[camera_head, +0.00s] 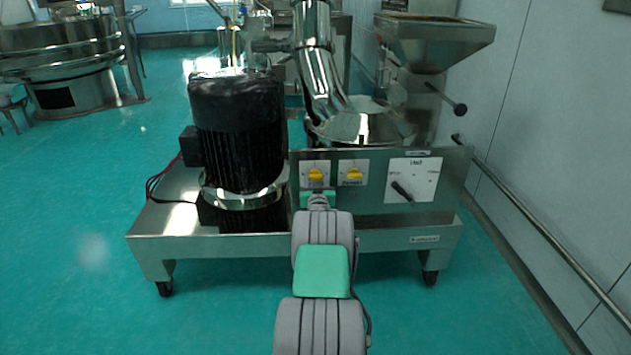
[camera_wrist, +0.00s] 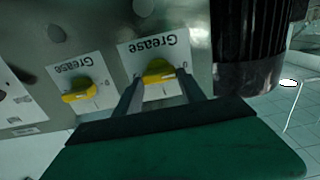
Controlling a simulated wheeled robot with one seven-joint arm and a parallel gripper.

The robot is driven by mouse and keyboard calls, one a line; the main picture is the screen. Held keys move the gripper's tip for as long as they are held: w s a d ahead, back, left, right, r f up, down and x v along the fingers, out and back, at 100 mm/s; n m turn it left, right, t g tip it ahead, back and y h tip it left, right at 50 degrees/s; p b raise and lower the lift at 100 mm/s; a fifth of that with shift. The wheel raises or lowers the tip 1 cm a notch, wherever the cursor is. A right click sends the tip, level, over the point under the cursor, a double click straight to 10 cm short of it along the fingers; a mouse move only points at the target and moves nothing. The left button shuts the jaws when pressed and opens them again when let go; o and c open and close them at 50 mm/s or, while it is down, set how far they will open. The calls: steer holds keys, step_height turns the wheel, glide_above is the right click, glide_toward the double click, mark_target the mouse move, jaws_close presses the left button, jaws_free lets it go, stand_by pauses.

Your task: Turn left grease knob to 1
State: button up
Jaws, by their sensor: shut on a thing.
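The left grease knob is yellow (camera_head: 315,174) and sits on a white plate on the steel control panel in the head view. In the wrist view, which is turned over, this knob (camera_wrist: 159,71) lies under the word "Grease". My gripper (camera_wrist: 160,84) has one finger on each side of it and is shut on it. In the head view my arm reaches up to the panel just below the knob, and the fingertips are hard to make out. The knob's handle looks roughly level; the number it points to is too small to read.
A second yellow grease knob (camera_head: 353,174) is close on the right, also seen in the wrist view (camera_wrist: 79,90). A black-handled switch (camera_head: 402,191) is farther right. A large black motor (camera_head: 238,130) stands left of the panel. The green floor in front is free.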

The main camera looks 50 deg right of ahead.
steer(key=shift+m+b, duration=0.3)
steer(key=shift+b, duration=0.05)
steer(key=m+b, duration=0.2)
steer(key=m, duration=0.1)
steer(key=shift+s+d+f+m, duration=0.1)
steer(key=shift+f+m, duration=0.05)
steer(key=shift+m, duration=0.15)
steer(key=m+b, duration=0.2)
steer(key=m, duration=0.2)
steer(key=shift+m+b, duration=0.3)
steer(key=shift+b, duration=0.05)
steer(key=m+b, duration=0.1)
steer(key=m, duration=0.3)
steer(key=shift+s+d, duration=0.1)
steer(key=shift+f+m+b, duration=0.1)
steer(key=shift+m+b, duration=0.55)
steer(key=shift+m, duration=1.85)
steer(key=o, duration=1.4)
steer(key=shift+c, duration=0.2)
